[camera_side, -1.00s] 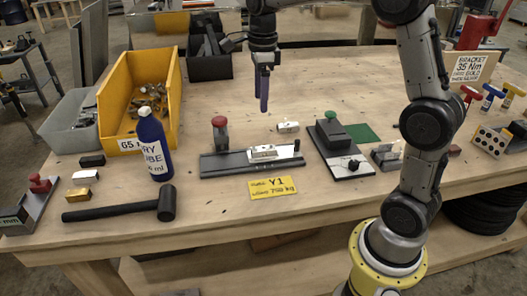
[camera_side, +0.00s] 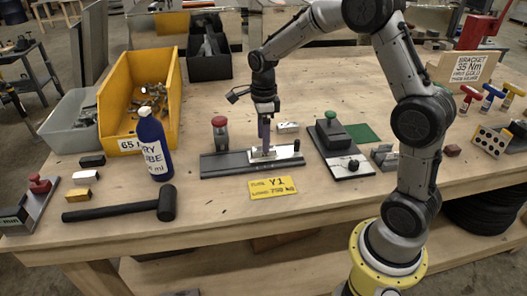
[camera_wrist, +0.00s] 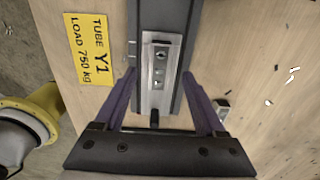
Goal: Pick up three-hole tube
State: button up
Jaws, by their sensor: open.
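The three-hole tube, a short silver bar with a row of holes, lies in a dark rail fixture (camera_side: 220,164) at the middle front of the table. It shows in the side view (camera_side: 272,153) and in the wrist view (camera_wrist: 161,52). My gripper (camera_side: 264,147) points down over it in the side view. In the wrist view my gripper (camera_wrist: 160,76) is open, with one purple finger on each side of the tube and gaps between. The fingers partly hide the tube in the side view. I cannot tell how far down they reach.
A yellow Y1 label (camera_side: 272,187) lies in front of the fixture. A green-knobbed fixture (camera_side: 338,150) stands to the right. The table behind is mostly clear.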

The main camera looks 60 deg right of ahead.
jog(key=shift+f, duration=1.3)
grip_shut()
